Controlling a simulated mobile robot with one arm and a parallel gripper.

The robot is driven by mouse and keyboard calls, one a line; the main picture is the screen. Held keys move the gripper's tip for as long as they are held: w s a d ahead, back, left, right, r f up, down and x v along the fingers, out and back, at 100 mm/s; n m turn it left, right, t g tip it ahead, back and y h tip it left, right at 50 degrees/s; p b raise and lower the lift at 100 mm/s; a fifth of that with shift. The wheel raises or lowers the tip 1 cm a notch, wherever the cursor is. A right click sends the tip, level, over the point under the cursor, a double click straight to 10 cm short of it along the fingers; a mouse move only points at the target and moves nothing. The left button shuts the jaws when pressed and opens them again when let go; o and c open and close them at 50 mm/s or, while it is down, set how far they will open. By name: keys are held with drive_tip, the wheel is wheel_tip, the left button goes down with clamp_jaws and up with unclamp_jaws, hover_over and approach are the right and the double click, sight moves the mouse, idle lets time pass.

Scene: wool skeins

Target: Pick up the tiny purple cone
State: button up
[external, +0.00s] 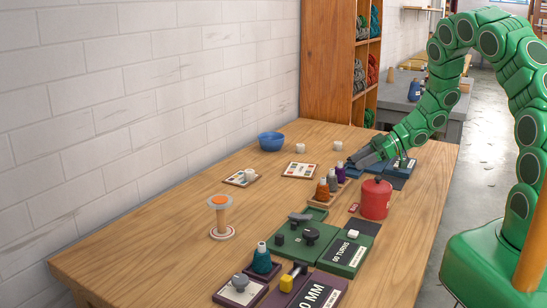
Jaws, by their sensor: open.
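A tiny purple cone (341,172) stands upright at the far end of a row of small cones, beside a grey cone (332,180) and an orange cone (322,190). My gripper (358,163) reaches in from the right, low over the table and just behind and right of the purple cone. It is open, and nothing shows between its fingers. My fingers are small and dark here, so I cannot tell whether they touch anything.
A red canister (375,199) stands close to the right of the cones. Dark green boxes (297,240) lie in front. A blue bowl (271,141), white cups and cards sit further back. The table's left middle is mostly clear.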

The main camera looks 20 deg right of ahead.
sight(340, 167)
drive_tip(key=shift+s+a+f, duration=0.2)
drive_tip(key=shift+s+a, duration=0.05)
drive_tip(key=shift+a, duration=0.1)
drive_tip(key=shift+w+x, duration=0.2)
drive_tip(key=shift+x, duration=3.5)
drive_tip(key=shift+r, duration=0.15)
drive_tip(key=c, duration=0.8)
drive_tip(key=shift+o, duration=0.2)
drive_tip(key=shift+r, duration=0.1)
